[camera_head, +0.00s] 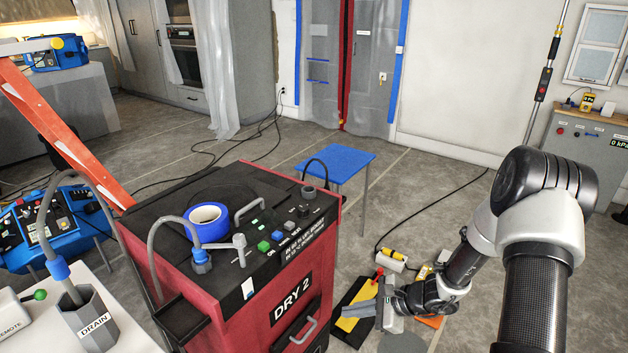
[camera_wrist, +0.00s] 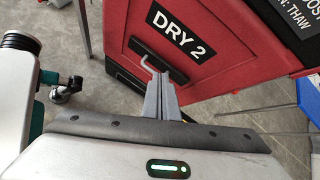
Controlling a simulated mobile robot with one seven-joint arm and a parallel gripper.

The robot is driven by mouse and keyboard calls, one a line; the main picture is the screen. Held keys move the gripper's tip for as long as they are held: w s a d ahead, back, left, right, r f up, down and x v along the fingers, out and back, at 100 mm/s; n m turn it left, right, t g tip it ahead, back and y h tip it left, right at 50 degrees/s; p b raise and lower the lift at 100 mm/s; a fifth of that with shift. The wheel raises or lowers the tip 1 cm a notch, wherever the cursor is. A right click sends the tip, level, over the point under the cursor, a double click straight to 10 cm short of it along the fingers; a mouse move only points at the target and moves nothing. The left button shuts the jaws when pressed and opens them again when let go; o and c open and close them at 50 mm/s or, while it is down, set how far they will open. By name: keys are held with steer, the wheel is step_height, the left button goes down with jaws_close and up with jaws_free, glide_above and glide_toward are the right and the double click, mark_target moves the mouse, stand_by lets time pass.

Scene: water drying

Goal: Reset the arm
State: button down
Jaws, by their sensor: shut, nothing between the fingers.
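My arm comes in from the right in the head view and bends down to the floor area right of the red DRY 2 machine (camera_head: 290,300). My gripper (camera_head: 352,309) is low beside the machine, with its fingers pointing left toward it. In the wrist view my gripper (camera_wrist: 161,88) shows its two grey fingers pressed together with nothing between them. The red machine front with its DRY 2 label (camera_wrist: 180,35) and a metal handle (camera_wrist: 149,64) lies beyond the fingertips. I cannot tell the exact gap between fingertips and handle.
A blue-topped stool (camera_head: 337,162) stands behind the machine. A black and yellow item (camera_head: 357,308) lies on the floor near my gripper, with a yellow-and-white device (camera_head: 393,259) behind it. A grey cabinet (camera_head: 590,150) stands at the right. The floor at the back middle is mostly clear, with cables.

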steer(key=s+a+r+n+g+h, duration=0.1)
steer(key=s+r+n, duration=0.25)
steer(key=r, duration=0.45)
steer(key=s+a+r+n+h, duration=0.1)
steer(key=s+r+n, duration=0.2)
steer(key=r+n, duration=0.35)
steer(key=s+a+r+n+g+h, duration=0.1)
steer(key=s+r+n, duration=0.15)
steer(key=r, duration=0.75)
steer(key=s+d+r+n+t+h, duration=0.2)
steer(key=s+d+r+n+h, duration=0.1)
steer(key=s+r, duration=0.4)
steer(key=s+d+r+n+t+h, duration=0.1)
steer(key=s+d+r+n+h, duration=0.3)
steer(key=s, duration=0.4)
step_height(320, 180, up, 19)
steer(key=y+p, duration=0.1)
steer(key=p, duration=1.7)
steer(key=shift+a, duration=0.15)
steer(key=shift+m, duration=0.25)
